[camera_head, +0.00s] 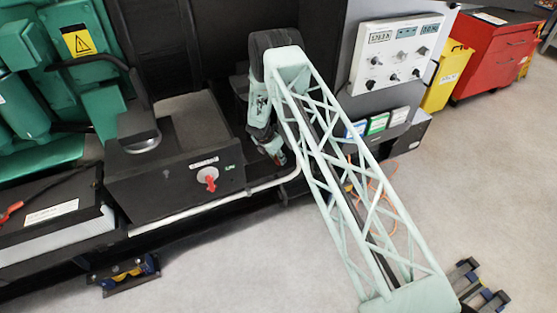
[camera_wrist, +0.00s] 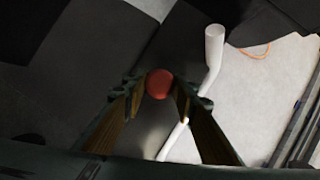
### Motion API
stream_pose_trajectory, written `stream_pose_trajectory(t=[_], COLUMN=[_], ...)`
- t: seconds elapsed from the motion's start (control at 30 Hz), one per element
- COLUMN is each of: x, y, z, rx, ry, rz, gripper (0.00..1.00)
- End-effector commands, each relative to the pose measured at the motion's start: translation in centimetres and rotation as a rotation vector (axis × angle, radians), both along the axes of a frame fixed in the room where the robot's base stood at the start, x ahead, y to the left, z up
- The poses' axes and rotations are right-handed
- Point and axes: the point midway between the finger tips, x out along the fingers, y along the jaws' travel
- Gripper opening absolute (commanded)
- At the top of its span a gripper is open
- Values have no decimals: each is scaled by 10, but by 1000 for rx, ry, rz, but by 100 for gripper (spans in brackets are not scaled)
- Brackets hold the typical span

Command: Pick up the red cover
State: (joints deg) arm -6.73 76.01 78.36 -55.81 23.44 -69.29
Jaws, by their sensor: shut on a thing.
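The red cover (camera_wrist: 159,83) shows in the wrist view as a small rounded red piece between my fingertips. My gripper (camera_wrist: 159,92) is shut on it, one finger on each side. In the head view my gripper (camera_head: 275,155) is at the lower end of my arm, beside the right end of the black box. A small bit of red (camera_head: 282,158) shows at its tips there; most of the cover is hidden. I cannot tell whether the cover touches anything below.
A black box (camera_head: 140,190) with a red rotary switch (camera_head: 208,178) stands left of my gripper. A white pipe (camera_wrist: 214,45) runs close by. A control panel (camera_head: 395,55), yellow bin (camera_head: 447,77) and red cabinet (camera_head: 492,55) stand to the right. The floor in front is mostly clear.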

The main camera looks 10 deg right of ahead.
Motion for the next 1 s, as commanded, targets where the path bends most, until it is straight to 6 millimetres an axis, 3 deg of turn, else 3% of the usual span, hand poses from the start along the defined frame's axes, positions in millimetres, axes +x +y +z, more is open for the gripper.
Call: stream_pose_trajectory(t=[0.27, 0.73, 1.0], x=[1, 1, 0], y=[0, 0, 0], z=[20, 79, 96], rx=[0, 0, 1], ry=[-2, -2, -1], rz=[-1, 1, 0], gripper=[18, 18, 18])
